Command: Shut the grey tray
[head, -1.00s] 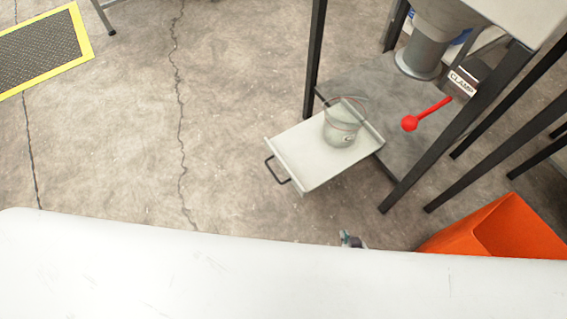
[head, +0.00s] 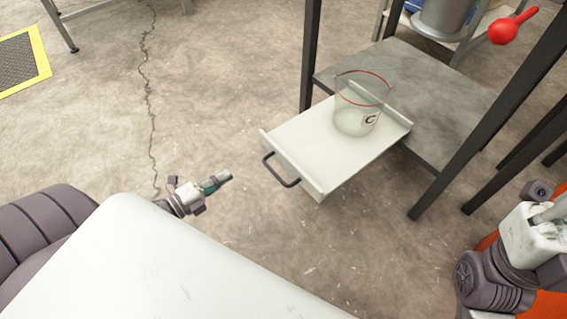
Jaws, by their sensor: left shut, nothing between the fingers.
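The pale grey tray (head: 290,150) sticks out from the dark grey shelf of a black-legged stand, so it is pulled out. Its black handle (head: 281,170) is on the near left end. A clear beaker (head: 360,108) with a red rim and a "C" mark stands upright on the tray's far part. My left gripper (head: 225,177) is shut and empty, to the left of the handle and apart from it in the picture.
The dark shelf (head: 440,95) lies behind the tray, between black legs (head: 460,150). A red ball-ended lever (head: 503,31) is at the top right. An orange bin (head: 487,241) is partly hidden behind my right arm. Bare concrete floor lies around the tray's left side.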

